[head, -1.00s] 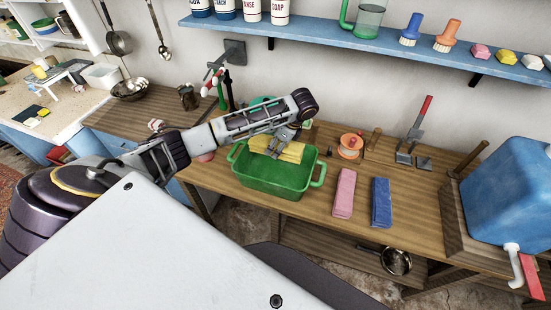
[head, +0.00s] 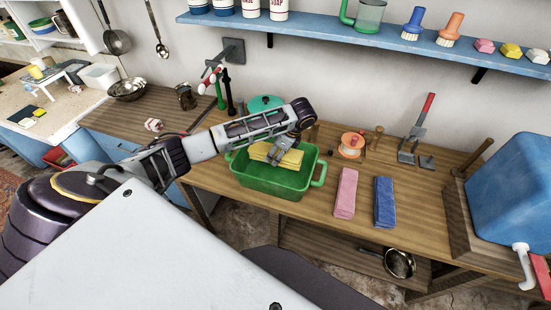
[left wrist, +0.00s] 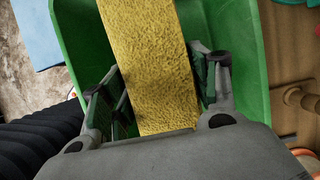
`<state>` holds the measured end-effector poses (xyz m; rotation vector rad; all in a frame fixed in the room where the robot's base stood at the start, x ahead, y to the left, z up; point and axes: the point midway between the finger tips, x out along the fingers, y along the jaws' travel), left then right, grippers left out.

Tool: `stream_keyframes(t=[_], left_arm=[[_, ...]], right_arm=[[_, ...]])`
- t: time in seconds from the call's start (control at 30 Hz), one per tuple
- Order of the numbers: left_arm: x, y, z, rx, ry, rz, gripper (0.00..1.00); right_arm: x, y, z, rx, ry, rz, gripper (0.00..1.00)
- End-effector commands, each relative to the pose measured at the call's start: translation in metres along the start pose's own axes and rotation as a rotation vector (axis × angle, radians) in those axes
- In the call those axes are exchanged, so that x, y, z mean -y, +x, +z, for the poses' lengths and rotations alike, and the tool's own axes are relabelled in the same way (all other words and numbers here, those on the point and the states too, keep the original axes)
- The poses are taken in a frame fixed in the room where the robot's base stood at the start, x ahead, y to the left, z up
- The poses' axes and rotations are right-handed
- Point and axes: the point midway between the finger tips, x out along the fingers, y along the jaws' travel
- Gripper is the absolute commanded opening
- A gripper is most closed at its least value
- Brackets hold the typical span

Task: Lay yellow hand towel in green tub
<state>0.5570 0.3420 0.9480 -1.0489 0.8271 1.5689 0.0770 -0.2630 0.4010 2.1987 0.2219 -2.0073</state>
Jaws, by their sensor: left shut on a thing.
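The green tub (head: 270,182) stands on the wooden bench in the middle of the head view. The yellow hand towel (head: 284,158) is folded and sits at the tub's opening, over its far part. My left gripper (head: 283,151) reaches in from the left and is shut on the towel from above. In the left wrist view the towel (left wrist: 158,70) runs between the two fingers (left wrist: 157,90), with the green tub wall (left wrist: 240,45) around it. Whether the towel touches the tub floor cannot be told. My right gripper is not in view.
A pink towel (head: 345,193) and a blue towel (head: 384,202) lie right of the tub. A blue water container (head: 515,190) stands at the right. A blue shelf (head: 400,45) runs above.

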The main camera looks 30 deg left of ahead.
Motion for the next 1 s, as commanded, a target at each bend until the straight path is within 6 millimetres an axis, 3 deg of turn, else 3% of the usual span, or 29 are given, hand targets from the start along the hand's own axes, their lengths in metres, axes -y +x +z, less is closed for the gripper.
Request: stream_keyframes(t=[0.27, 0.7, 1.0], left_arm=[[0.000, 0.002, -0.001, 0.000, 0.000, 0.000, 0.28], [0.000, 0.049, -0.021, -0.001, 0.000, 0.000, 0.28], [0.000, 0.057, -0.024, -0.001, 0.000, -0.001, 0.28]], right_arm=[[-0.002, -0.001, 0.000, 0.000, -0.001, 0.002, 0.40], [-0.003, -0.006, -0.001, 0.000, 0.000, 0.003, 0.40], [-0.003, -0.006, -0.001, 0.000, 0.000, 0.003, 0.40]])
